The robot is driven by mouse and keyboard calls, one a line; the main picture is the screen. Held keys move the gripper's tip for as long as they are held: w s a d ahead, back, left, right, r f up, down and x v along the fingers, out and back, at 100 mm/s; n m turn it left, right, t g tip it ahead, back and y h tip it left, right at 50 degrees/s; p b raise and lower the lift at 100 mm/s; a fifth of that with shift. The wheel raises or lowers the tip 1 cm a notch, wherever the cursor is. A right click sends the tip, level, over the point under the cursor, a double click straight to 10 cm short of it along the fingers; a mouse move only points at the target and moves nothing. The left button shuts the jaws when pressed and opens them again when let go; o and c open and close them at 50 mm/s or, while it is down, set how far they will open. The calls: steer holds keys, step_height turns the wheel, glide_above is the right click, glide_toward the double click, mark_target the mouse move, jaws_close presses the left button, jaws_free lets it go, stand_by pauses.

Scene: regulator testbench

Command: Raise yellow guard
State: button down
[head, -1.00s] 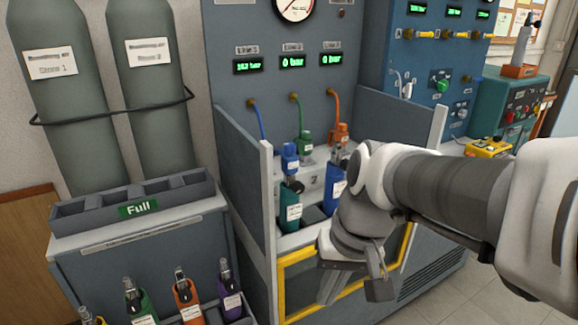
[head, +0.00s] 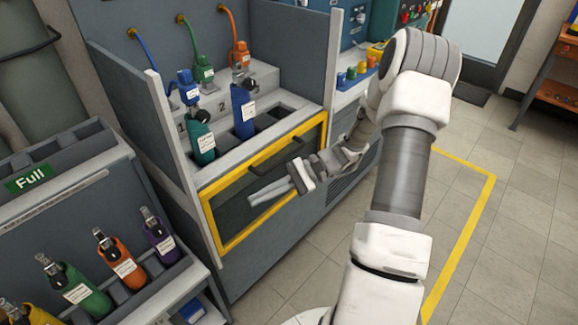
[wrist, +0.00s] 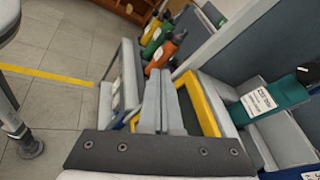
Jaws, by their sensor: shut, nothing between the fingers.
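The yellow guard (head: 219,230) is a yellow-framed clear panel on the front of the test bench, in its lowered position. A dark handle (head: 274,154) runs along the upper part of the guard. My gripper (head: 252,198) is in front of the panel, below the handle, with its fingers together and empty. In the wrist view my shut fingers (wrist: 160,100) point beside the yellow frame (wrist: 201,105). I cannot tell whether the fingertips touch the panel.
Behind the guard, a teal cylinder (head: 201,138) and a blue cylinder (head: 243,110) stand in bench slots. Left is a rack labelled Full, with green (head: 78,288), orange (head: 121,258) and purple (head: 158,235) cylinders below. Floor (head: 480,150) to the right is clear.

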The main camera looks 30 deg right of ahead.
steer(key=w+d+f+m+t+h, duration=0.2)
steer(key=d+f+m+t+h, duration=0.5)
steer(key=d+f+m+t, duration=1.2)
steer(key=w+a+r+t, duration=0.3)
steer(key=w+a+r, duration=0.2)
steer(key=w+r, duration=0.3)
steer(key=shift+w+a+r+m, duration=0.15)
steer(key=shift+w+r+m, duration=0.15)
steer(key=shift+r, duration=1.8)
step_height(320, 180, up, 31)
steer(key=p, duration=2.3)
steer(key=shift+t, duration=0.3)
steer(key=shift+r, duration=0.1)
